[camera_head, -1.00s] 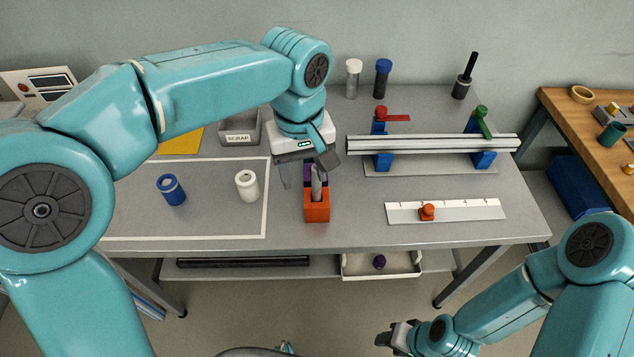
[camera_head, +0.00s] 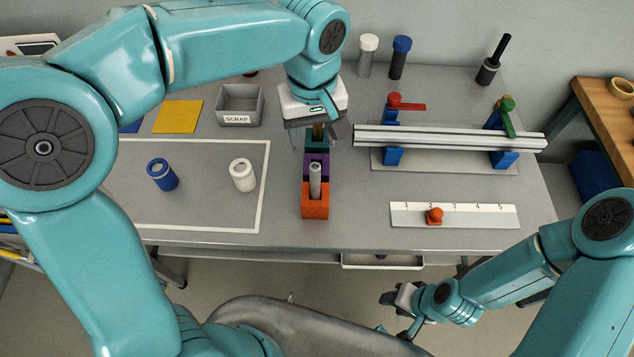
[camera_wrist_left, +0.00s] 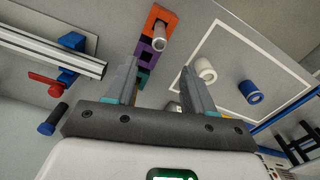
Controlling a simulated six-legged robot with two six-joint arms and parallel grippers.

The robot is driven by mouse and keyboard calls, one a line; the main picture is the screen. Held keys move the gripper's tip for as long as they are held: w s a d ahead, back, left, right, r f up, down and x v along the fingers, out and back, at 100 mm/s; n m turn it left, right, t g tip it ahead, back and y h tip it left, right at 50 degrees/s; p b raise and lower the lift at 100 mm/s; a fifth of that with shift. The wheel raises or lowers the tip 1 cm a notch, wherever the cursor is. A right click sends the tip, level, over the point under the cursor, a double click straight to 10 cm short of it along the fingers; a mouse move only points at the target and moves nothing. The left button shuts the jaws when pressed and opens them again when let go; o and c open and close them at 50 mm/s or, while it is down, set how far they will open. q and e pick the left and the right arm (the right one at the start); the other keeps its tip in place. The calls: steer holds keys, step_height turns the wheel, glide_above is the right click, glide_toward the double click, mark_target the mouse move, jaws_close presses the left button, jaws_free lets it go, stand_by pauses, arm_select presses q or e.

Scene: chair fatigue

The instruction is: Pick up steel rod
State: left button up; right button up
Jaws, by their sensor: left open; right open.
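A short grey steel rod (camera_head: 315,182) stands upright, its lower end in the orange block (camera_head: 315,208) at the front of a row of coloured blocks. A purple block (camera_head: 311,162) and a green block lie behind it. The rod (camera_wrist_left: 160,34) also shows in the left wrist view, beyond the fingertips. My left gripper (camera_head: 316,138) is open above the back of the row, behind the rod and apart from it. It partly hides a brass-coloured piece (camera_head: 318,132) at the green block. My right gripper (camera_head: 402,300) is open, low in front of the table.
A blue cylinder (camera_head: 162,174) and a white cylinder (camera_head: 242,175) stand left of the row. A grey scrap bin (camera_head: 240,105) is at the back left. A long metal rail (camera_head: 450,138) on blue supports and a white scale (camera_head: 470,215) are on the right.

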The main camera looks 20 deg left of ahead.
mark_target(314, 166)
arm_select(q)
step_height(314, 166, down, 7)
steer(key=shift+w+a+f, duration=0.1)
steer(key=shift+w, duration=0.05)
steer(key=shift+s+d+f, duration=0.2)
steer(key=shift+s+f, duration=0.2)
steer(key=shift+f, duration=0.05)
step_height(314, 166, down, 5)
steer(key=shift+w+r+p, duration=0.15)
steer(key=shift+r+p, duration=0.05)
steer(key=shift+p, duration=0.2)
steer(key=shift+s+d, duration=0.1)
steer(key=shift+s, duration=0.1)
steer(key=shift+w, duration=0.2)
jaws_close()
steer(key=shift+s, duration=0.1)
